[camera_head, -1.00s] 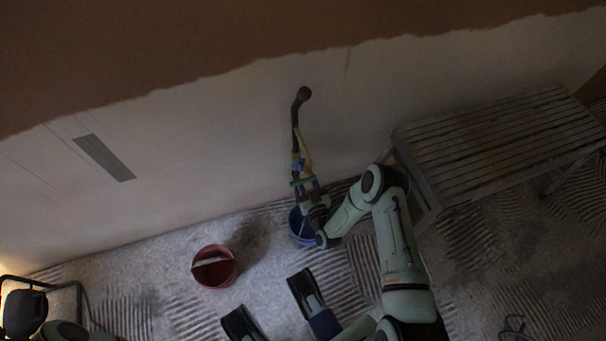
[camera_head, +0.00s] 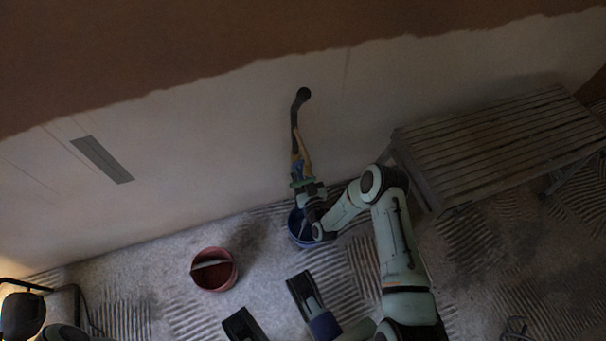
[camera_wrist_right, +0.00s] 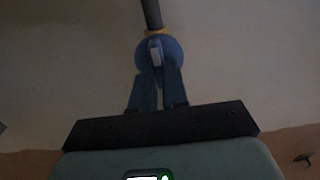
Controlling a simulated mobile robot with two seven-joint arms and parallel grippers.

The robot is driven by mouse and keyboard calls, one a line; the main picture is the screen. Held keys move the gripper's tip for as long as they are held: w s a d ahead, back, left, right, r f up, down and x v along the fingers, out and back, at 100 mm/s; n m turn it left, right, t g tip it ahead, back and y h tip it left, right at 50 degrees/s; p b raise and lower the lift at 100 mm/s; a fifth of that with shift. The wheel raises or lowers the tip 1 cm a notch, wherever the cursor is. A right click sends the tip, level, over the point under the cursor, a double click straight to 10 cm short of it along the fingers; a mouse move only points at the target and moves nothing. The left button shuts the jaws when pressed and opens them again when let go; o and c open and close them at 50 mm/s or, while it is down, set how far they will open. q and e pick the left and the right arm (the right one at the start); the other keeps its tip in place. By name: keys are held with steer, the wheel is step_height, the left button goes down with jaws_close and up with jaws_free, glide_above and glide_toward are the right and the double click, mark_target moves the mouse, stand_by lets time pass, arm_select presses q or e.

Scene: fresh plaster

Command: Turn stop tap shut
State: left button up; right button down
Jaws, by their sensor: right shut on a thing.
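The stop tap sits on a dark pipe (camera_head: 295,115) that comes out of the pale wall and runs down. In the head view the tap (camera_head: 297,165) shows small with a yellowish part, partly hidden by my right gripper (camera_head: 303,183). In the right wrist view the tap (camera_wrist_right: 145,52) is a round blue body with a yellow ring above it and a pale narrow handle (camera_wrist_right: 155,52) across its middle. My right gripper (camera_wrist_right: 157,75) has its blue fingers close together on the handle.
A blue bucket (camera_head: 296,234) stands on the floor below the tap, partly behind my right wrist. A red bucket (camera_head: 224,279) stands to its left. A slatted bench (camera_head: 490,145) stands along the wall at right. A grey strip (camera_head: 102,159) marks the wall at left.

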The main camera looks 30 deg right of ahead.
arm_select(q)
steer(key=shift+w, duration=0.1)
arm_select(e)
steer(key=m+p, duration=0.1)
steer(key=m, duration=0.5)
steer(key=shift+s+d+f+p, duration=0.1)
steer(key=shift+p, duration=0.25)
arm_select(q)
steer(key=w+r+t, duration=0.1)
steer(key=w+r, duration=0.1)
steer(key=w, duration=0.2)
steer(key=shift+g, duration=0.5)
steer(key=s, duration=0.1)
steer(key=s+f+b, duration=0.1)
steer(key=s+f, duration=0.1)
steer(key=s, duration=0.1)
steer(key=shift+s+b, duration=0.1)
steer(key=shift+b, duration=0.3)
arm_select(e)
steer(key=m, duration=1.9)
steer(key=f+m, duration=0.1)
steer(key=m, duration=0.9)
steer(key=shift+a+m, duration=0.2)
steer(key=shift+m, duration=0.1)
steer(key=c, duration=1.1)
jaws_free()
steer(key=shift+c, duration=0.2)
